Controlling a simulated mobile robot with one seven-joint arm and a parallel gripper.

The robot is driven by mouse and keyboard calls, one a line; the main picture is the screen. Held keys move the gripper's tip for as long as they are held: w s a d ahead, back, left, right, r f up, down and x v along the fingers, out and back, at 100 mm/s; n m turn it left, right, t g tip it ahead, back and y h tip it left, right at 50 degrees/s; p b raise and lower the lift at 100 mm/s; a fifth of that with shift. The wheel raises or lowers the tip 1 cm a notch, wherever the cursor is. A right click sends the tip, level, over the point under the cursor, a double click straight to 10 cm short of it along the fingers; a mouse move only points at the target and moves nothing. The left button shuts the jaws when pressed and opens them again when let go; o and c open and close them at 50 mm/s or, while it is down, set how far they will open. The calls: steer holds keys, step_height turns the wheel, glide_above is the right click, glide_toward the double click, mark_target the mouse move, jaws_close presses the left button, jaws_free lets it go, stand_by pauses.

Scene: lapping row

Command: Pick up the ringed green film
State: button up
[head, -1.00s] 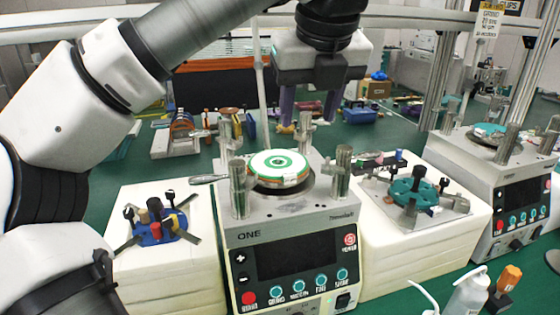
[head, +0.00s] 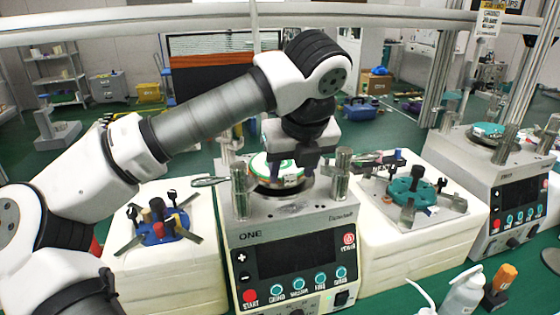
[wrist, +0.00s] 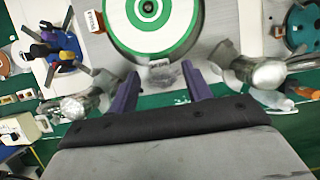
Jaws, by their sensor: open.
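The ringed green film (head: 263,166) is a white disc with green rings, lying on the round plate of the lapping machine marked ONE (head: 290,215). In the head view my gripper hides its right part. In the wrist view the film (wrist: 152,22) is at the top, cut off by the frame edge. My gripper (head: 293,172) is over the front right part of the film in the head view. In the wrist view its two purple fingers (wrist: 160,88) are apart with nothing between them, and they point toward the film's near edge. I cannot tell the height gap.
Metal posts (head: 342,175) stand around the plate, close to my gripper. A blue fixture (head: 157,228) sits on a white block at left, a teal one (head: 411,190) on a block at right. Bottles (head: 465,295) stand at front right.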

steer(key=shift+w+f, duration=0.25)
steer(key=shift+f, duration=0.35)
steer(key=c, duration=1.1)
steer(key=shift+o, duration=0.2)
steer(key=shift+r, duration=0.1)
